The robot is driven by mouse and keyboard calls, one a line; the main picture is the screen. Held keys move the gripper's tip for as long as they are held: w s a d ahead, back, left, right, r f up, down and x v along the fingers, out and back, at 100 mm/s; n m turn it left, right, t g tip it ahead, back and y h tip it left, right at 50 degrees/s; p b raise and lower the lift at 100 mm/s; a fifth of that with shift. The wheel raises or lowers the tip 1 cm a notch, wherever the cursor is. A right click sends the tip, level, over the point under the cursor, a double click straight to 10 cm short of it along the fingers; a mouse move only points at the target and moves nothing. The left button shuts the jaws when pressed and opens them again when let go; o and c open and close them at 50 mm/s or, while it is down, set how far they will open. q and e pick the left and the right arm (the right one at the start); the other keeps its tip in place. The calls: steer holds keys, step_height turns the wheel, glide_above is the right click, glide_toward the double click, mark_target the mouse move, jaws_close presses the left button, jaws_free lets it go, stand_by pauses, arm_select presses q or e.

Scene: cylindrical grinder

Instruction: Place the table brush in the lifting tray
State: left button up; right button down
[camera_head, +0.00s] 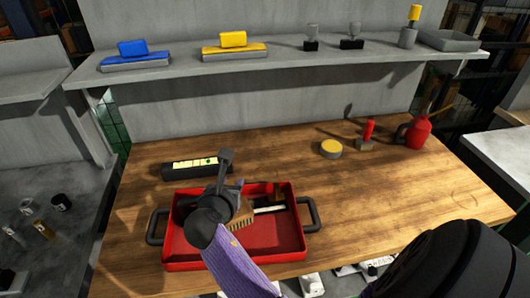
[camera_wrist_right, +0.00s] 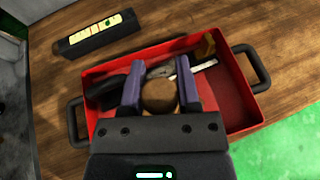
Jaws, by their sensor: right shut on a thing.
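The red lifting tray (camera_head: 285,247) sits on the wooden table with black handles at both ends. In the wrist view its red wall (camera_wrist_right: 90,73) surrounds the gripper. My right gripper (camera_head: 228,190) is over the tray, pointing down into it. Its purple fingers (camera_wrist_right: 159,78) are shut on the table brush, seen as a round tan wooden part (camera_wrist_right: 160,97) between them. In the head view tan bristles (camera_head: 241,217) show beside the gripper, within the tray's outline. The gripper hides most of the brush, and I cannot tell whether it touches the tray floor. My left gripper is not in view.
The tray also holds a dark item (camera_wrist_right: 104,92), a white strip (camera_head: 269,209) and a brownish tool (camera_head: 278,193). A black case (camera_head: 190,168) lies behind it. A yellow-topped tin (camera_head: 331,149), red-handled tool (camera_head: 368,134) and red can (camera_head: 417,134) stand back right. The table's right is clear.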

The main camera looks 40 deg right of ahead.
mark_target(245, 214)
steer(key=f+b, duration=0.1)
steer(key=f, duration=0.2)
steer(key=f+b, duration=0.2)
steer(key=f, duration=0.1)
steer(key=f+b, duration=0.1)
steer(key=f, duration=0.2)
steer(key=shift+a+f+b, duration=0.35)
steer(key=shift+b, duration=0.05)
steer(key=shift+r, duration=0.2)
steer(key=shift+c, duration=1.6)
jaws_free()
steer(key=shift+f, duration=0.1)
